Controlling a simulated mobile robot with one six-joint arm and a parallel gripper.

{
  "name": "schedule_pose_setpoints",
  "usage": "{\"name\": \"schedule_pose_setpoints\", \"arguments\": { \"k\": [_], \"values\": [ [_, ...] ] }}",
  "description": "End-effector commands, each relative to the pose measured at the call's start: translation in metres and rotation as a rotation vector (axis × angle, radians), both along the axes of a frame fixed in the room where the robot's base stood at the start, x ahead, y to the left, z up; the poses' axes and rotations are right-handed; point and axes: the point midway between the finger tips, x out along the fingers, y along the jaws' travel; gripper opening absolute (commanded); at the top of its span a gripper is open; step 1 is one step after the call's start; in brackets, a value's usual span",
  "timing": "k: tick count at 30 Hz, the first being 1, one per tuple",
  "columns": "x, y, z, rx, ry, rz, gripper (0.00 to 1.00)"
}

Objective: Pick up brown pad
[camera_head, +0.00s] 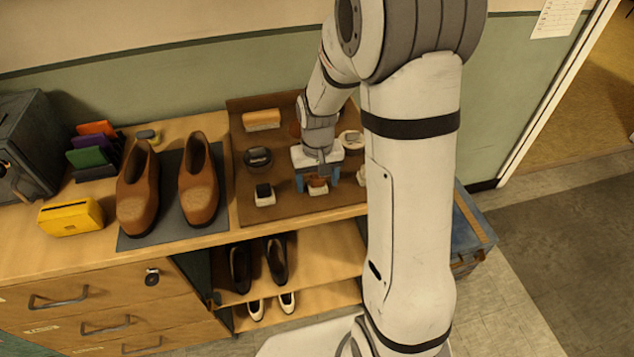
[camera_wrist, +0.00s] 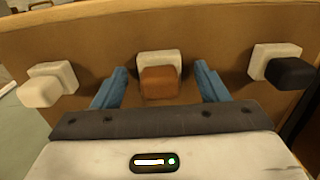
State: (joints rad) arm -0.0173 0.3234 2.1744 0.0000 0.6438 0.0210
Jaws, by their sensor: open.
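The brown pad (camera_wrist: 160,83) sits on a small white block (camera_wrist: 159,60) in the middle of the wrist view. The pad also shows in the head view (camera_head: 317,182), near the front edge of the brown board. My gripper (camera_wrist: 161,86) is open, with one blue finger on each side of the pad and block. Gaps show between the fingers and the pad, so it is not held. In the head view my gripper (camera_head: 318,183) is over the front part of the board, and my arm hides some of the board's right side.
The brown board (camera_head: 283,207) also bears a black pad (camera_head: 263,192) on a white block, a dark round dish (camera_head: 258,158) and a tan brush (camera_head: 262,120). In the wrist view a cream pad (camera_wrist: 42,90) stands left. Brown shoes (camera_head: 199,190) stand left of the board.

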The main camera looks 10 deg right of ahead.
Motion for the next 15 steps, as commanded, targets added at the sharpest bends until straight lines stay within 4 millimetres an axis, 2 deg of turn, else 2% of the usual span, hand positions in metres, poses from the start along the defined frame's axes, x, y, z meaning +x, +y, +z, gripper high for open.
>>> {"name": "schedule_pose_setpoints", "arguments": {
  "k": [4,15],
  "values": [
    [0.0,0.0,0.0001,0.0,0.0,0.0,0.66],
    [0.0,-0.0001,0.0004,0.0,0.0,0.0,0.36]
  ]
}}
